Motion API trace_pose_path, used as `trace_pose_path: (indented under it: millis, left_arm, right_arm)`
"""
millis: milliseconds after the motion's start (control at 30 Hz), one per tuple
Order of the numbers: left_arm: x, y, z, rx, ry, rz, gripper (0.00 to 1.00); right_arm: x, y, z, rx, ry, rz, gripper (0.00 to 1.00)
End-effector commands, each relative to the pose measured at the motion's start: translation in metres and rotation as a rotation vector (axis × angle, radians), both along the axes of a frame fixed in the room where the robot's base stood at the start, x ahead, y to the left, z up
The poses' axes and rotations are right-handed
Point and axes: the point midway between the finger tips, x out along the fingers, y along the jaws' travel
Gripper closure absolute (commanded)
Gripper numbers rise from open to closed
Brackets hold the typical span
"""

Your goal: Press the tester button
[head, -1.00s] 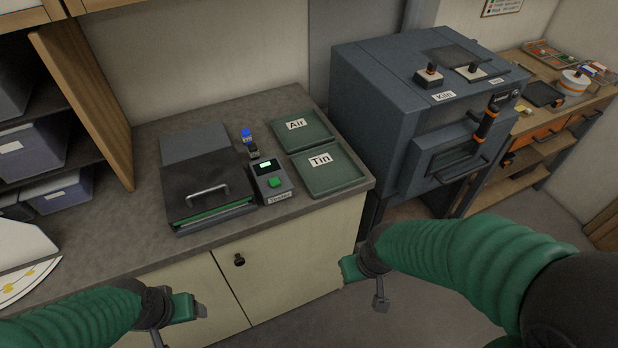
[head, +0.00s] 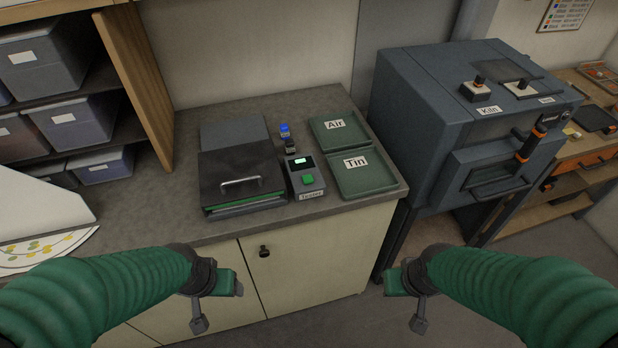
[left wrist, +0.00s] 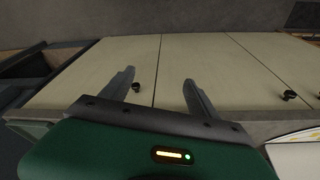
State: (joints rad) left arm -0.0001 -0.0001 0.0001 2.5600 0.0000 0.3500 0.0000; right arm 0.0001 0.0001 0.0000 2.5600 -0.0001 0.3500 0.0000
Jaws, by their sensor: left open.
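The tester (head: 305,176) is a small grey box on the counter, with a lit display and a green button (head: 308,180) on its sloped top. A blue-capped bottle (head: 285,131) stands behind it. My left gripper (head: 238,284) is in front of the cabinet doors, below and left of the tester and apart from it. In the left wrist view its two fingers (left wrist: 155,88) are spread with nothing between them. My right gripper (head: 390,282) is in front of the counter at right, apart from everything; its finger opening cannot be made out.
A dark box with a handled lid (head: 241,178) sits left of the tester. Green trays marked Air (head: 340,133) and Tin (head: 362,176) lie to its right. The kiln (head: 440,110) stands right of the counter. Bare counter (head: 140,205) lies at left.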

Motion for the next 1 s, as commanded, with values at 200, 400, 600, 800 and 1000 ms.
trace_pose_path:
  millis: [200, 400, 600, 800, 1000]
  left_arm:
    - [0.0000, 0.0000, 0.0000, 0.000, 0.000, 0.000, 0.61]
    - [0.0000, 0.0000, 0.0000, 0.000, 0.000, 0.000, 0.87]
    - [0.0000, 0.0000, 0.0000, 0.000, 0.000, 0.000, 1.00]
    - [0.0000, 0.0000, 0.0000, 0.000, 0.000, 0.000, 1.00]
    - [0.0000, 0.0000, 0.0000, 0.000, 0.000, 0.000, 1.00]
  right_arm:
    - [0.0000, 0.0000, 0.0000, 0.000, 0.000, 0.000, 1.00]
    - [0.0000, 0.0000, 0.0000, 0.000, 0.000, 0.000, 1.00]
    - [0.0000, 0.0000, 0.0000, 0.000, 0.000, 0.000, 1.00]
    - [0.0000, 0.0000, 0.0000, 0.000, 0.000, 0.000, 1.00]
    - [0.0000, 0.0000, 0.0000, 0.000, 0.000, 0.000, 1.00]
